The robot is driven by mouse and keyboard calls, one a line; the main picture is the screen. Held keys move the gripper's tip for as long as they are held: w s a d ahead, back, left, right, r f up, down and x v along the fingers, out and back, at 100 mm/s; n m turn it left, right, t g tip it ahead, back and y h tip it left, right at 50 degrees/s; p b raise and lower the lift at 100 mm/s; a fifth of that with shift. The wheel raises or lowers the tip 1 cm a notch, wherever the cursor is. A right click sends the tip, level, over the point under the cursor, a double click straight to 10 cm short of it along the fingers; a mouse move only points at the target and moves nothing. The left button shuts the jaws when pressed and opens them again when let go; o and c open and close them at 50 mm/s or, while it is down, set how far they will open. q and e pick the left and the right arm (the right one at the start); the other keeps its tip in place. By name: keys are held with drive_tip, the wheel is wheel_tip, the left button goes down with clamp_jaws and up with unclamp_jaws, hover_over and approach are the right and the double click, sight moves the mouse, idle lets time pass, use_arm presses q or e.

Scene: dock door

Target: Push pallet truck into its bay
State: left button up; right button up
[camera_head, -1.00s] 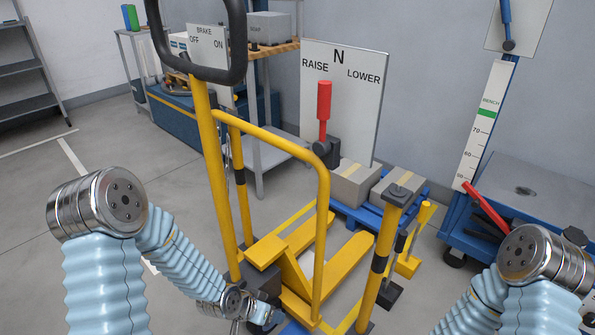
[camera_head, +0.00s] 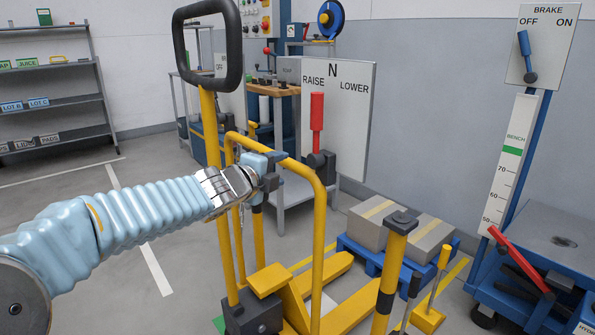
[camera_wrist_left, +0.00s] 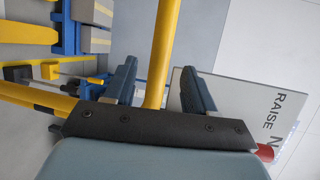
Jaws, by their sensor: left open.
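The yellow pallet truck (camera_head: 320,235) stands in front of me, with a hooped push bar, a black-looped tall handle (camera_head: 238,45) and low yellow forks (camera_head: 320,277). My left gripper (camera_head: 273,168) is at the upper part of the push bar, left of its bend. In the left wrist view the yellow bar (camera_wrist_left: 163,45) passes between the two open fingers of the gripper (camera_wrist_left: 158,72), with gaps visible beside it. My right gripper is not in view. Yellow floor lines (camera_head: 452,283) run beyond the truck; the bay's full outline is hidden.
A RAISE/N/LOWER panel (camera_head: 345,110) with a red lever (camera_head: 317,112) stands behind the push bar. A blue pallet (camera_head: 362,255) with cartons is at the wall. A blue lift cart (camera_head: 545,235) stands right, shelves (camera_head: 55,100) far left. Floor at left is open.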

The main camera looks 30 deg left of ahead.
sight(294, 163)
use_arm(q)
drive_tip(key=w, duration=0.2)
drive_tip(key=w+f, duration=0.1)
drive_tip(key=w, duration=0.2)
drive_tip(key=w+b, duration=0.1)
drive_tip(key=w, duration=0.2)
drive_tip(key=shift+w+f, duration=0.1)
drive_tip(key=shift+f, duration=0.15)
clamp_jaws()
